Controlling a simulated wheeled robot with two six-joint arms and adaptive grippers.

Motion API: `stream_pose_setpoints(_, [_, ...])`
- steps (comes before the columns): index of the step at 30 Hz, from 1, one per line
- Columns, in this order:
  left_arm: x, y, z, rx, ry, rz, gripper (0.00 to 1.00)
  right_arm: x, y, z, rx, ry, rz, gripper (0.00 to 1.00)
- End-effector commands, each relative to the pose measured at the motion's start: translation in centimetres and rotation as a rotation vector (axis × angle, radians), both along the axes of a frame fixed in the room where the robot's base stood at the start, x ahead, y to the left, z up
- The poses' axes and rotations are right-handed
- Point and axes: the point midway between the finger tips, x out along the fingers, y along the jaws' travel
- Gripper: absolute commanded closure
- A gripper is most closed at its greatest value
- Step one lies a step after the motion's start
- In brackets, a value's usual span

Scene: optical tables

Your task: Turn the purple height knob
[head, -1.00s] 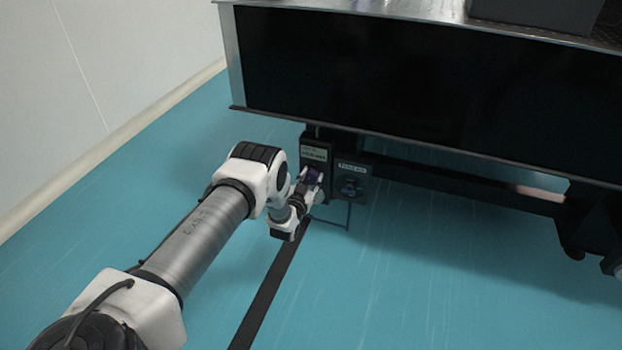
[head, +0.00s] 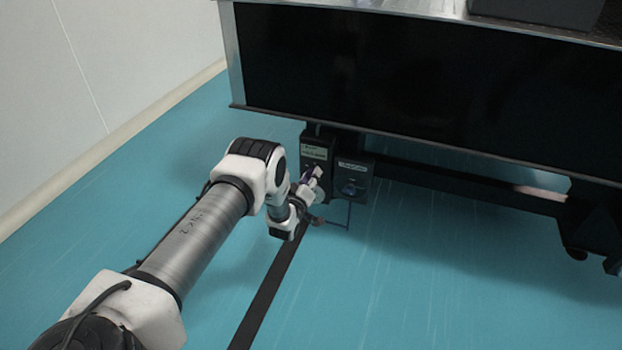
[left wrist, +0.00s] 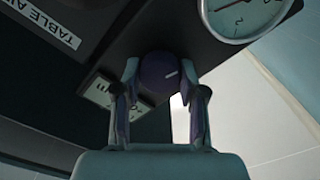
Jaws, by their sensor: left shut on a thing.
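The purple height knob (left wrist: 158,72) sits on a dark panel in the left wrist view, with a light pointer mark on its face. My left gripper (left wrist: 160,75) has one finger on each side of the knob and is shut on it. In the head view my left gripper (head: 313,183) is at the dark control box (head: 316,148) under the table, and only a bit of purple shows between the fingers. My right gripper is not in view.
A second dark box (head: 352,168) with a label and a bluish knob is just to the right. A round gauge (left wrist: 240,14) is near the knob. The optical table (head: 420,75) overhangs the boxes. Blue floor is open to the left and front.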

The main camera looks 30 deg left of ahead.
Motion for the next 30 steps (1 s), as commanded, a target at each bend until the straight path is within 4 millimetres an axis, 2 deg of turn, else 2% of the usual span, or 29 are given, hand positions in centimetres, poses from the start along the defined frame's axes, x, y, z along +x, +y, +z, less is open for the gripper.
stream_pose_setpoints(6, [0.03, 0.07, -0.04, -0.180, -0.044, 0.001, 0.94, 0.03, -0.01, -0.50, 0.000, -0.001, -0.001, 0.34])
stream_pose_setpoints(15, [0.02, 0.09, -0.03, -0.347, -0.084, 0.001, 0.94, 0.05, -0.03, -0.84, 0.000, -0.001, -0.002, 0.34])
stream_pose_setpoints(30, [0.02, 0.11, 0.00, -0.408, -0.099, 0.001, 0.94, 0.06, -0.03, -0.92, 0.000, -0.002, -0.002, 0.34])
